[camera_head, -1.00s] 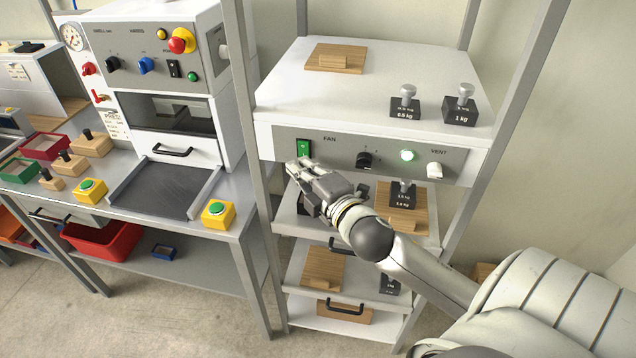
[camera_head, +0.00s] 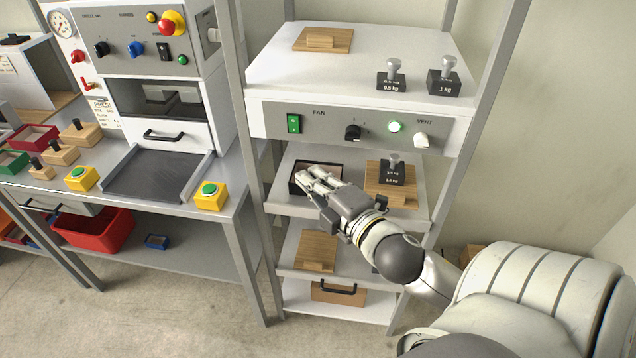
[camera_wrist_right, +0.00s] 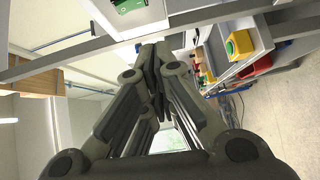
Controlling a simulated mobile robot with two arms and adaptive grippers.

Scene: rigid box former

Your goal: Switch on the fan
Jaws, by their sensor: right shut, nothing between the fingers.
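The fan panel (camera_head: 330,128) is a grey strip on the front of the white unit, labelled FAN on its left. A black knob (camera_head: 353,132), a lit green-white lamp (camera_head: 395,127) and a white VENT knob (camera_head: 421,140) follow to the right. My right gripper (camera_head: 312,175) is shut and empty, below the panel and apart from the switch, over the middle shelf. The right wrist view shows its closed fingers (camera_wrist_right: 158,62). My left gripper is out of view.
Metal rack posts (camera_head: 238,130) flank the unit. Weights (camera_head: 391,78) and a wooden block (camera_head: 323,40) stand on top. The middle shelf holds a dark tray (camera_head: 300,180) and a weight on a wooden board (camera_head: 408,194). A press bench with yellow button boxes (camera_head: 210,196) stands left.

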